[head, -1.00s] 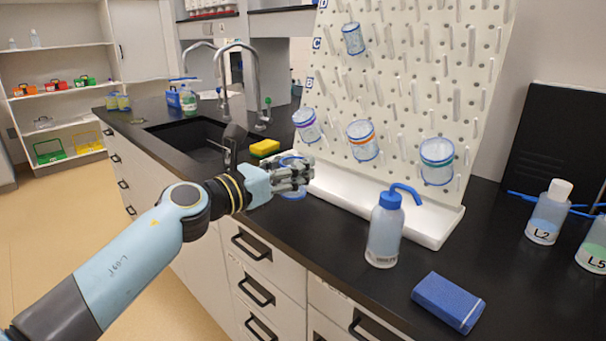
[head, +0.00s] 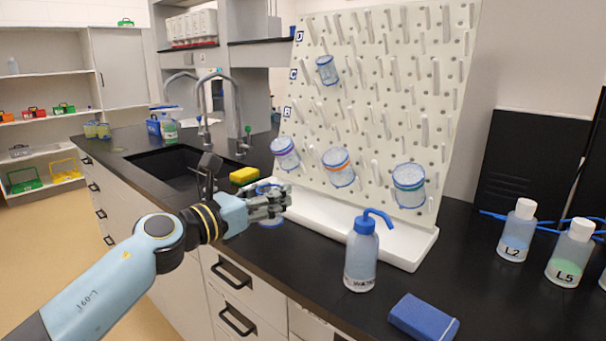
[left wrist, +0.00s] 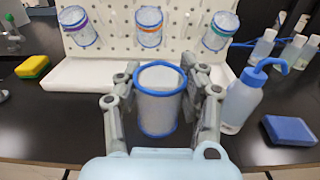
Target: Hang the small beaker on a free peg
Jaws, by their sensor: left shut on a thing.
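My left gripper (head: 270,204) is shut on a small clear beaker with a blue rim. In the left wrist view the beaker (left wrist: 160,98) sits upright between the two fingers (left wrist: 161,105), its open mouth up. In the head view the fingers hide most of it. The white pegboard (head: 440,100) stands behind, with rows of pegs. Beakers hang on some pegs: one with a purple band (head: 285,154), one with an orange band (head: 338,167), one with a teal band (head: 409,186) and a small one higher up (head: 326,70). Many other pegs are bare. My right gripper is not in view.
A blue-capped wash bottle (head: 361,262) stands right of the gripper, in front of the board's white drip tray (head: 400,245). A blue box (head: 424,318) lies near the counter's front edge. A yellow sponge (head: 244,175) and the sink (head: 165,168) are behind left. Labelled bottles (head: 518,231) stand right.

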